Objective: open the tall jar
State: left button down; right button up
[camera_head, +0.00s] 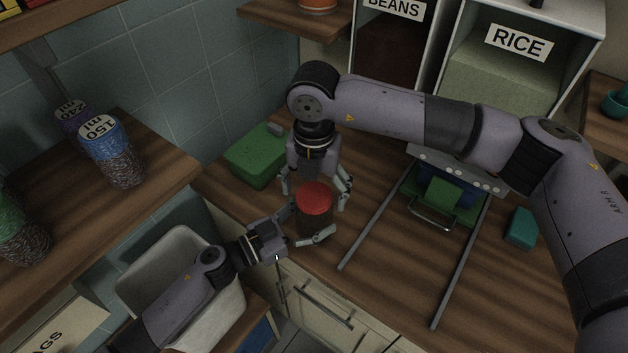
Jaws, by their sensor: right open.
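The tall jar (316,224) stands on the wooden counter near its front edge, with a red lid (314,198) on top. My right gripper (315,190) points down from above, its fingers open on both sides of the lid. Its near parts hide the back of the jar. My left gripper (302,226) reaches in from the left, low down, with one finger at the jar's left side and one in front of it. I cannot tell whether these fingers touch the jar.
A green box (256,155) sits behind left. A metal rack with two long rails (460,262) and a teal sponge-like block (522,228) lie to the right. A white bin (150,278) is below left. Measuring jars (112,152) stand on the left shelf.

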jog(key=shift+c, duration=0.5)
jog(key=c, duration=1.2)
jog(key=n, duration=0.7)
jog(key=shift+n, duration=0.3)
jog(key=n, duration=0.9)
jog(key=shift+n, duration=0.4)
jog(key=n, duration=1.1)
jog(key=shift+r, duration=0.1)
